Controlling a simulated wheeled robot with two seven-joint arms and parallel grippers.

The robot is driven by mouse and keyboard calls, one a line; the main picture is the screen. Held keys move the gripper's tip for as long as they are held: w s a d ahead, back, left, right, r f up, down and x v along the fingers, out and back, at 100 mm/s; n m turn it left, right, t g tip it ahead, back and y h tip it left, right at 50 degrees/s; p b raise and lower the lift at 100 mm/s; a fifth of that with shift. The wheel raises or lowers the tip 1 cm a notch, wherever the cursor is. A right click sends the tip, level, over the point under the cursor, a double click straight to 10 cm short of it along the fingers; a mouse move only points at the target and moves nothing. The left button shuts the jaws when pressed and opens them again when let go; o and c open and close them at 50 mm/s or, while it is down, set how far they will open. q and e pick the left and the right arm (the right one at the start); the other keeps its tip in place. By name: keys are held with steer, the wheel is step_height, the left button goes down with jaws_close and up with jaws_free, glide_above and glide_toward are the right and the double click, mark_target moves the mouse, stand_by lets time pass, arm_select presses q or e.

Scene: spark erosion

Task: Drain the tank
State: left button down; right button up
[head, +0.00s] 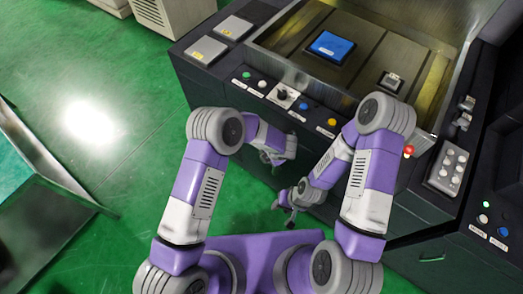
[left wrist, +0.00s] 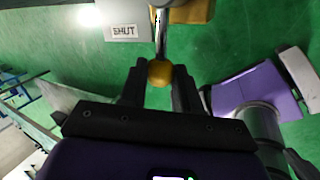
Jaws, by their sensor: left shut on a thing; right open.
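The tank (head: 405,52) is an open metal-walled basin at the top of the dark machine in the head view, with a yellowish floor. A blue block (head: 331,46) and a small grey fixture (head: 391,82) are in it. In the left wrist view a metal lever rod (left wrist: 161,32) ends in a yellow knob (left wrist: 160,73), beside a white plate marked SHUT (left wrist: 123,32). My left gripper (left wrist: 160,85) is shut on this knob. In the head view my left gripper (head: 272,158) is at the machine's front, its knob hidden. My right gripper (head: 285,206) is open, empty, below and right of it.
The front panel carries a dial (head: 283,95), coloured buttons and a red button (head: 408,150). A grey keypad (head: 447,167) and a side cabinet stand at right. A tray-like metal edge (head: 45,150) is at left. Green floor (head: 110,110) is free between.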

arm_select(q)
steer(key=shift+s+d+n, duration=0.35)
steer(key=shift+d+n, duration=0.1)
steer(key=shift+n, duration=0.25)
steer(key=c, duration=1.1)
jaws_free()
steer(key=shift+y, duration=0.3)
steer(key=p+v, duration=0.1)
steer(key=v, duration=0.6)
steer(key=shift+d+r, duration=0.1)
steer(key=shift+r, duration=0.2)
steer(key=shift+w, duration=0.1)
